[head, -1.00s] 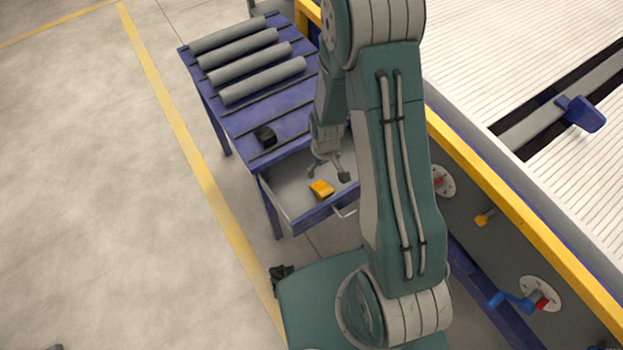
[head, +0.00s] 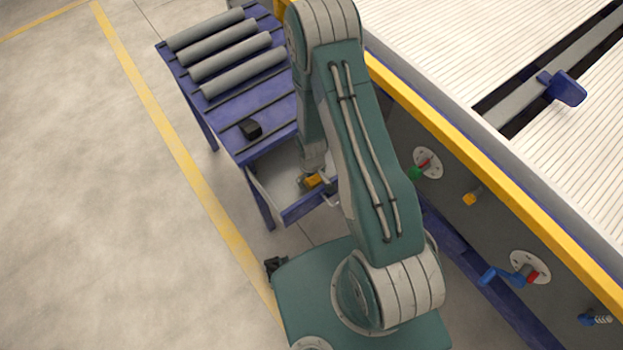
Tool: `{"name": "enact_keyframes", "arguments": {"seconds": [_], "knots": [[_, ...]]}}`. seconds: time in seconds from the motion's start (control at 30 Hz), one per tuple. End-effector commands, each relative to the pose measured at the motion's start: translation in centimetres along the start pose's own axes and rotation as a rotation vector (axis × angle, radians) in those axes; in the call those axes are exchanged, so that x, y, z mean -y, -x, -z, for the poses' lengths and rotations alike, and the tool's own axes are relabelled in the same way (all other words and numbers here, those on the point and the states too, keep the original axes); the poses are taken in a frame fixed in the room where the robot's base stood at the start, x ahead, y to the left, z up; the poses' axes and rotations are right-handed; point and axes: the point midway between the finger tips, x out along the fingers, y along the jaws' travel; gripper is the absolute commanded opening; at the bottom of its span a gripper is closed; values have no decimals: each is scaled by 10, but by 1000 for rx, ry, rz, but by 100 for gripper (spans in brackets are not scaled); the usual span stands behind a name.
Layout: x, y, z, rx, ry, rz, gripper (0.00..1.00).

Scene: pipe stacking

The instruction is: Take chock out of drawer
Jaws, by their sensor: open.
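The yellow-orange chock (head: 314,180) lies in the open drawer (head: 268,203) of the blue table. My gripper (head: 309,184) is down inside the drawer, open, right at the chock. One finger shows just left of the chock; the other is hidden, so I cannot tell whether they touch it. My arm covers the right part of the drawer.
The blue table (head: 262,96) carries several grey pipes (head: 229,52) and a black block (head: 250,128). A large ribbed machine bed with a yellow edge (head: 470,140) stands to the right, with a blue crank (head: 505,274) on its side. The floor on the left is clear.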

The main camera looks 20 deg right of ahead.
Motion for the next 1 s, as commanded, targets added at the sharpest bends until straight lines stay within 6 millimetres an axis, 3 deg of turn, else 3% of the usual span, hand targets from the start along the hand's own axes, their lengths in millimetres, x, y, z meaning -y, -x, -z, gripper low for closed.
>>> {"name": "enact_keyframes", "arguments": {"seconds": [0.2, 0.23, 0.4, 0.43, 0.8, 1.0], "knots": [[0, -1, 0, 0, 0, 0, 100], [0, -1, 0, 0, 0, 0, 96], [0, -1, 0, 0, 0, 0, 20], [0, -1, 0, 0, 0, 0, 13], [0, 0, 0, 1, 0, 0, 13], [0, 15, 1, -1, 0, -1, 13]]}}
